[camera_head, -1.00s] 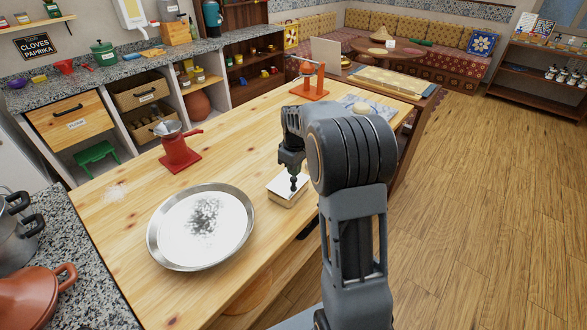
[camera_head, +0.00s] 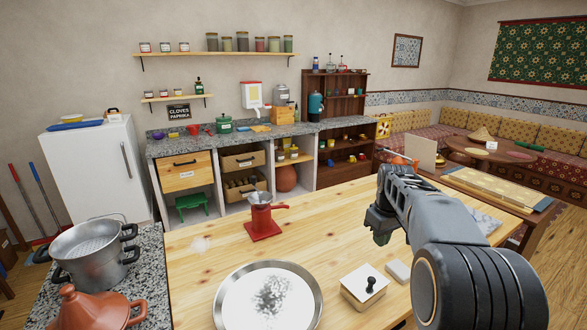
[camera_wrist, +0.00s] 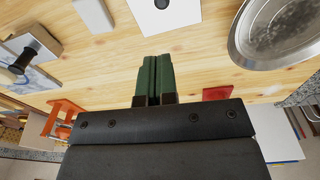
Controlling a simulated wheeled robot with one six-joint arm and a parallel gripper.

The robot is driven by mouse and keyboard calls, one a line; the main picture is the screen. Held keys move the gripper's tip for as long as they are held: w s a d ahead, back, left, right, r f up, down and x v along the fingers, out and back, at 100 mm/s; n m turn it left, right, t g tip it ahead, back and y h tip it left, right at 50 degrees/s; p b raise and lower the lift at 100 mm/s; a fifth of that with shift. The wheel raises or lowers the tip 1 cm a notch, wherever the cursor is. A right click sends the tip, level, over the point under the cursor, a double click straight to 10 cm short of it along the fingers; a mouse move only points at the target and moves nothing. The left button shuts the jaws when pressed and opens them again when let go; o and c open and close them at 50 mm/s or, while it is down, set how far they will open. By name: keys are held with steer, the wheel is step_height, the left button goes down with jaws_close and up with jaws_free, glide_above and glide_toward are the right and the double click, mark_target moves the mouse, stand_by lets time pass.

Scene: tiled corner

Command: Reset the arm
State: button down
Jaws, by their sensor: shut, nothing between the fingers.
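My arm reaches in from the lower right in the head view, above the wooden table (camera_head: 200,262). My gripper (camera_head: 382,236) hangs over the table beyond the white box. In the wrist view my gripper (camera_wrist: 153,62) shows two green fingers pressed together, with nothing between them. A white square box (camera_head: 363,284) with a black knob sits on the table below and left of the gripper, apart from it. Part of the box also shows in the wrist view (camera_wrist: 165,18).
A metal pan (camera_head: 221,300) with white powder lies left of the box. A small pale block (camera_head: 397,272) is right of the box. A red grinder (camera_head: 262,216) stands farther back. In the wrist view an orange press (camera_wrist: 62,118) stands at the left.

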steer(key=s+a+f+m+t, duration=0.1)
steer(key=s+a, duration=0.4)
steer(key=s, duration=0.5)
steer(key=s+a+f+m+t, duration=0.2)
steer(key=s+a, duration=0.4)
steer(key=s, duration=0.5)
steer(key=shift+s+f+m, duration=0.2)
steer(key=shift+f+m, duration=0.15)
steer(key=shift+m, duration=0.25)
